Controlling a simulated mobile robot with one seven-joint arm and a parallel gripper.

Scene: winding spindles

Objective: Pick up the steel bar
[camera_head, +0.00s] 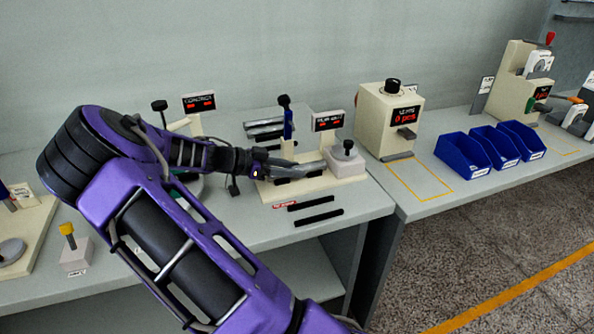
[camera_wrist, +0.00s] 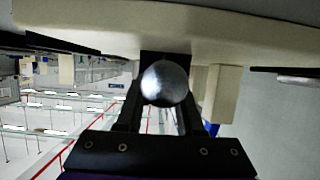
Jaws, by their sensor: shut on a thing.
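The steel bar shows end-on in the wrist view as a round, shiny grey face (camera_wrist: 165,83) between my two dark fingers. My gripper (camera_wrist: 160,112) is shut on it. In the head view my gripper (camera_head: 272,170) reaches in from the left, over the cream fixture (camera_head: 350,184) on the bench. A grey metallic length (camera_head: 311,168) extends to the right of it, towards the grey block with a black knob (camera_head: 347,160). Whether the bar touches the fixture cannot be told. My wrist and fingers hide part of it.
Two black strips (camera_head: 319,218) lie near the bench's front edge. Several silver bars (camera_head: 265,127) lie behind my gripper, beside a blue post (camera_head: 288,122) and a small display (camera_head: 328,121). A cream machine (camera_head: 389,120) and blue bins (camera_head: 463,158) stand to the right.

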